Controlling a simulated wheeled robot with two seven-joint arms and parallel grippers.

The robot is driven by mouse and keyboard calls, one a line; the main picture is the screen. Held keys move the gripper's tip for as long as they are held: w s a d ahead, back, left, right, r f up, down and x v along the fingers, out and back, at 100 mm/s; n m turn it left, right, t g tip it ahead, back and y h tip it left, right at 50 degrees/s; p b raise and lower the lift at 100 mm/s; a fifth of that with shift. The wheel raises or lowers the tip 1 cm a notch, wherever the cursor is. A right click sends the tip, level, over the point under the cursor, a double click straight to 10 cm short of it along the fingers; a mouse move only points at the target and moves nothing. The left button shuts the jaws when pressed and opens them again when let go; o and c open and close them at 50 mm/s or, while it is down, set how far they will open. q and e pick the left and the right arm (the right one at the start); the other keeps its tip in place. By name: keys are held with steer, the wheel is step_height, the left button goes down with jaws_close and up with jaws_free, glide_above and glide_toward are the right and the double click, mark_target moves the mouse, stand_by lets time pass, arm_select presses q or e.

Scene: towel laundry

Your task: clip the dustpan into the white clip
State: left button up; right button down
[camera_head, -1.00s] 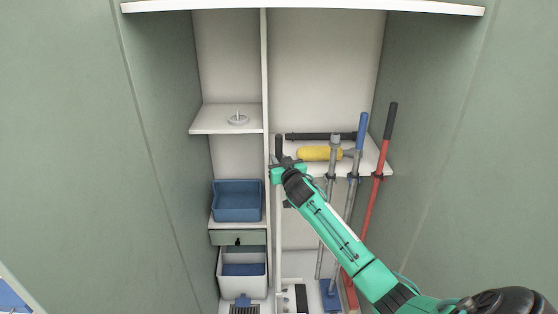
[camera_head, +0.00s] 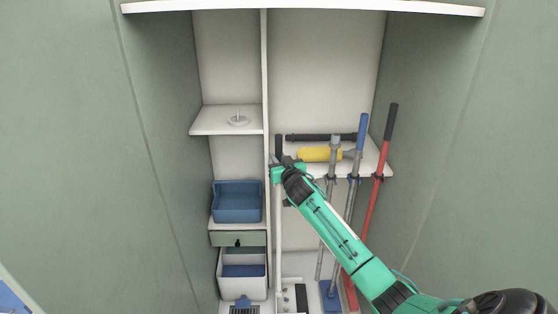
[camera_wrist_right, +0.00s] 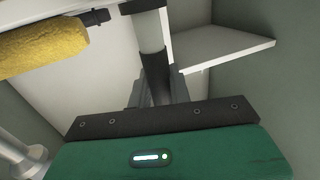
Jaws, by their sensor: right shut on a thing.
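The dustpan's upright handle (camera_head: 279,146) has a dark upper end and stands beside the cabinet's middle divider, with a pale pole below. My right gripper (camera_head: 280,172) is shut on this handle just below its dark top. In the right wrist view, the dark handle part (camera_wrist_right: 155,75) sits between my right gripper's fingers (camera_wrist_right: 157,92), with a pale section beyond. The pan itself is not clear among the items at the cabinet floor. I cannot make out the white clip, and whether the handle touches it is unclear. My left gripper is not in view.
A shelf (camera_head: 380,172) holds a yellow roller (camera_head: 318,154). Blue (camera_head: 361,130) and red (camera_head: 372,190) long-handled tools and a grey pole (camera_head: 331,200) stand right of the gripper. A blue bin (camera_head: 237,203) is left of the divider (camera_head: 264,90).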

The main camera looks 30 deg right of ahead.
steer(key=shift+w+r, duration=0.1)
steer(key=c, duration=1.7)
jaws_free()
steer(key=shift+d, duration=0.1)
steer(key=o, duration=1)
steer(key=shift+s+a+p, duration=0.45)
steer(key=shift+s+a, duration=0.25)
steer(key=shift+s, duration=0.45)
steer(key=shift+s+a+p, duration=0.4)
steer(key=shift+s+a, duration=0.35)
steer(key=shift+s, duration=0.4)
steer(key=shift+s+a+p, duration=0.45)
steer(key=shift+s+a, duration=0.25)
steer(key=shift+s, duration=0.45)
